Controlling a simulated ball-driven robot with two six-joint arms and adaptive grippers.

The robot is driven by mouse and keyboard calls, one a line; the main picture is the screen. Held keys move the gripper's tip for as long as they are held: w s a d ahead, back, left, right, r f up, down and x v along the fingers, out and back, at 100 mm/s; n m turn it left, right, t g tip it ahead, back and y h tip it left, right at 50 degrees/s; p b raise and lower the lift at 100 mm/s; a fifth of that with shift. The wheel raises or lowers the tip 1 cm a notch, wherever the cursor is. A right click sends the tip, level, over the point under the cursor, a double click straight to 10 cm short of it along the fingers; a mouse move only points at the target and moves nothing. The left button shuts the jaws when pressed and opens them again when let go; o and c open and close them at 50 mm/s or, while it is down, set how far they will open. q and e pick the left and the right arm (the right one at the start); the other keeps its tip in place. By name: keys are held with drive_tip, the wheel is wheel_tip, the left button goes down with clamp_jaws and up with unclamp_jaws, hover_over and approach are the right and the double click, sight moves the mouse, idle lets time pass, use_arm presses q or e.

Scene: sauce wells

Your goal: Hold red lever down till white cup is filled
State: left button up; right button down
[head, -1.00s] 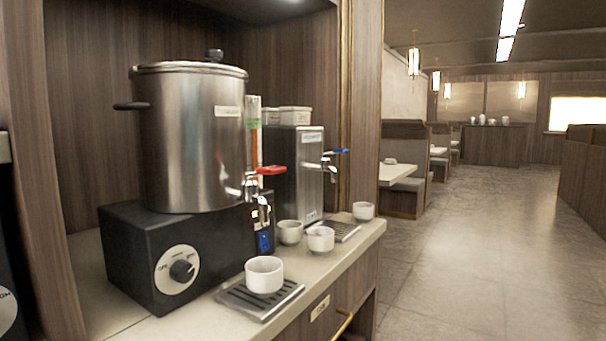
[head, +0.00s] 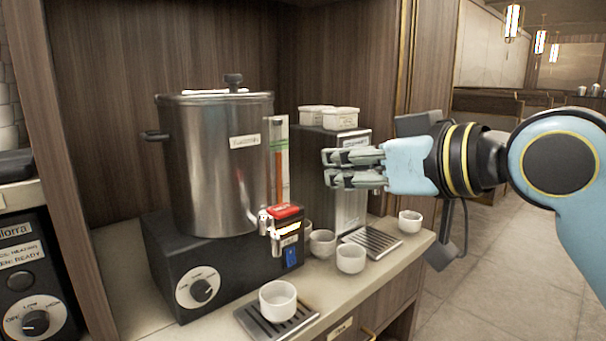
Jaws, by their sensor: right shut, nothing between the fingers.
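The red lever (head: 285,211) sits on top of the tap (head: 274,238) at the front of a large steel urn (head: 215,160). A white cup (head: 277,301) stands upright on the front drip tray (head: 251,323), below and in front of the tap. I cannot see what is inside it. My right gripper (head: 328,168) reaches in from the right, above and to the right of the red lever and apart from it. Its fingers are shut and empty, pointing left. It covers part of the smaller steel dispenser behind it. My left gripper is not in view.
Several other white cups stand on the counter, among them one (head: 350,258) in the middle and one (head: 410,221) by the right edge. A second drip tray (head: 372,241) lies before the smaller dispenser (head: 346,211).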

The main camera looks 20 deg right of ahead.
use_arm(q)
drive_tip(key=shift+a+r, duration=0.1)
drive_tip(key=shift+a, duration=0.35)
use_arm(e)
drive_tip(key=shift+r, duration=0.1)
drive_tip(key=shift+w, duration=0.15)
drive_tip(key=p, duration=0.1)
hover_over(290, 210)
wheel_tip(290, 210, down, 2)
drive_tip(key=shift+f, duration=0.15)
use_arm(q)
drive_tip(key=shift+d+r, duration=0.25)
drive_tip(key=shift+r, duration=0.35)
use_arm(e)
wheel_tip(290, 210, down, 4)
drive_tip(key=shift+d+f, duration=0.1)
